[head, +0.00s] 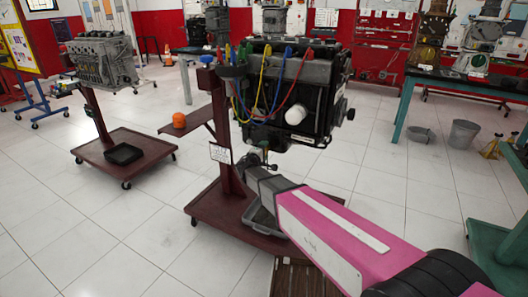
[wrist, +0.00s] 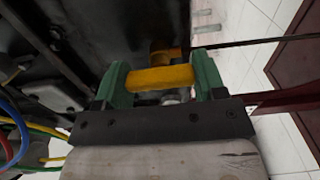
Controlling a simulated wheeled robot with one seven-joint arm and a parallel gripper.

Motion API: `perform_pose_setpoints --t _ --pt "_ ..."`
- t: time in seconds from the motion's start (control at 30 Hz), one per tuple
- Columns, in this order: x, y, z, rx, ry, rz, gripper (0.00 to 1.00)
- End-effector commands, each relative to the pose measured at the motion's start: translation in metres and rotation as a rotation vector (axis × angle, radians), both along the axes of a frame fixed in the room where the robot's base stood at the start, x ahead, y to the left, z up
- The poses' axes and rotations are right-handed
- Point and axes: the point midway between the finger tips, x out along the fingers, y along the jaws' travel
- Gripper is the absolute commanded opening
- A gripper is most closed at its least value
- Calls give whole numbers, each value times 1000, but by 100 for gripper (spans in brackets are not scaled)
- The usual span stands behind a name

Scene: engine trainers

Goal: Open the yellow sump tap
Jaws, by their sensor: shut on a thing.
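The yellow sump tap (wrist: 162,78) shows in the wrist view under the dark engine, with its yellow bar lying across between the green fingers. My gripper (wrist: 160,74) is shut on this bar, one finger at each end. A yellow-brown piece of the tap continues behind the bar, against the engine's underside. In the head view, my gripper (head: 256,166) is below the black engine (head: 325,103) on its red stand. The tap cannot be made out in the head view.
A grey tray (head: 259,222) lies on the red stand base under my gripper. Red, blue and yellow cables hang on the engine's front. An orange object (head: 179,120) sits on the stand's side shelf. A second engine stand (head: 103,62) is at left. The tiled floor between them is clear.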

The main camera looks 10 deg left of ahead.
Motion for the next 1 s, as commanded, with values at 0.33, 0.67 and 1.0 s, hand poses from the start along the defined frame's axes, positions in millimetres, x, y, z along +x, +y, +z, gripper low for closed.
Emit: perform_pose_setpoints --t 0.33,0.67,1.0 --pt "0 0 -1 -10 5 1 40" --pt "0 0 0 -9 4 1 89" --pt "-17 5 0 -8 4 2 89"
